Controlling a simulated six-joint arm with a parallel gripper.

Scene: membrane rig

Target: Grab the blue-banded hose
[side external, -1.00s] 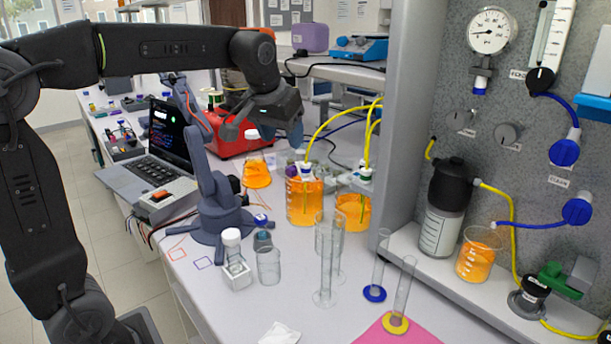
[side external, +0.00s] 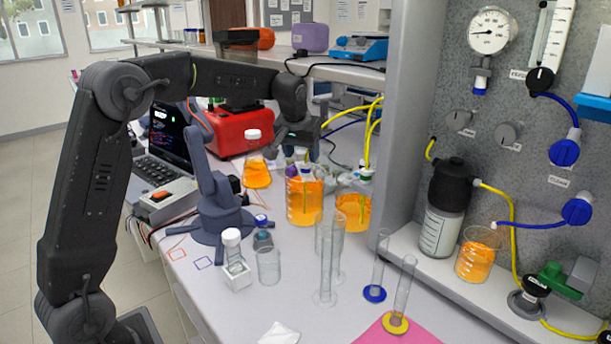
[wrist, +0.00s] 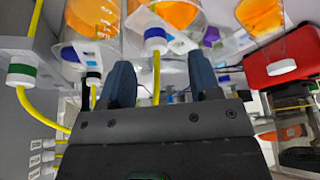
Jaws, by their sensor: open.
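The blue-banded hose is a yellow tube with a white collar and blue band (wrist: 155,40), seen in the wrist view. It runs down the picture between my two open fingers. My gripper (wrist: 160,64) looks empty, with a finger on either side of the hose; I cannot tell whether either touches it. In the side view my gripper (side external: 301,146) is over the left orange beaker (side external: 304,203). The blue-banded collar (side external: 305,169) shows at that beaker's top, partly hidden by my gripper.
A green-banded hose collar (wrist: 21,72) is at the left in the wrist view, with a black-banded one (wrist: 93,77) nearer. A second orange beaker (side external: 352,212) stands close by. Glass cylinders (side external: 326,270) stand in front. The grey rig panel (side external: 413,110) is at the right.

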